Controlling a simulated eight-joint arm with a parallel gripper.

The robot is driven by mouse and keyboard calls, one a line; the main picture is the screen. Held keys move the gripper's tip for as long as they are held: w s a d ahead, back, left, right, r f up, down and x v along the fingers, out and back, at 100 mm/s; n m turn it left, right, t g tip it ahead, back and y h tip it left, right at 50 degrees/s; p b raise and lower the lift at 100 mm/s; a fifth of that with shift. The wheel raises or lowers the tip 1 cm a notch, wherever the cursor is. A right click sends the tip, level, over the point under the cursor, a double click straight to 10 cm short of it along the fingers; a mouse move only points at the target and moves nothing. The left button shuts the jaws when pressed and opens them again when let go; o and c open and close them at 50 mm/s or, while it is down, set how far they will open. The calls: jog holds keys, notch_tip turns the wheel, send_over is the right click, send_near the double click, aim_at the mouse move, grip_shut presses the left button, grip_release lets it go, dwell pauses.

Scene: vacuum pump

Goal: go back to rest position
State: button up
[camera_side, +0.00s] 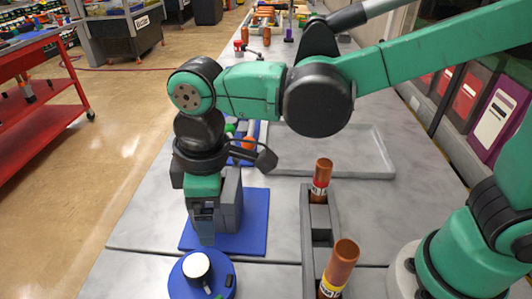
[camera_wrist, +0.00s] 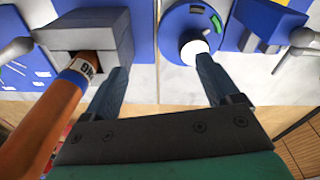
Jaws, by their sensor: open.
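My gripper (camera_side: 205,238) points down at the front left of the grey bench in the side view, beside a grey block (camera_side: 232,200) on a blue mat (camera_side: 255,235). In the wrist view my gripper (camera_wrist: 162,64) has its two fingers wide apart with nothing between them. In that view a copper-coloured tube (camera_wrist: 50,115) with a blue and white band stands in a grey block (camera_wrist: 95,35) left of the fingers. A blue round base (camera_side: 225,290) with a white cylinder (camera_side: 196,266) is in front of my gripper; the right fingertip overlaps the white cylinder (camera_wrist: 194,48) in the wrist view, contact unclear.
Two copper-coloured tubes (camera_side: 321,180) (camera_side: 340,265) stand in a grey rack (camera_side: 307,225) to the right. A shallow grey tray (camera_side: 350,150) lies behind it, its visible part empty. A red workbench (camera_side: 35,95) stands across the floor at left.

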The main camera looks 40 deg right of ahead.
jog(key=d+r+m+t, duration=0.2)
jog(key=d+m+t, duration=0.4)
jog(key=d+m, duration=0.5)
jog(key=s+d, duration=0.1)
jog(key=d, duration=0.8)
jog(key=shift+d+h, duration=0.25)
jog(key=shift+h, duration=0.15)
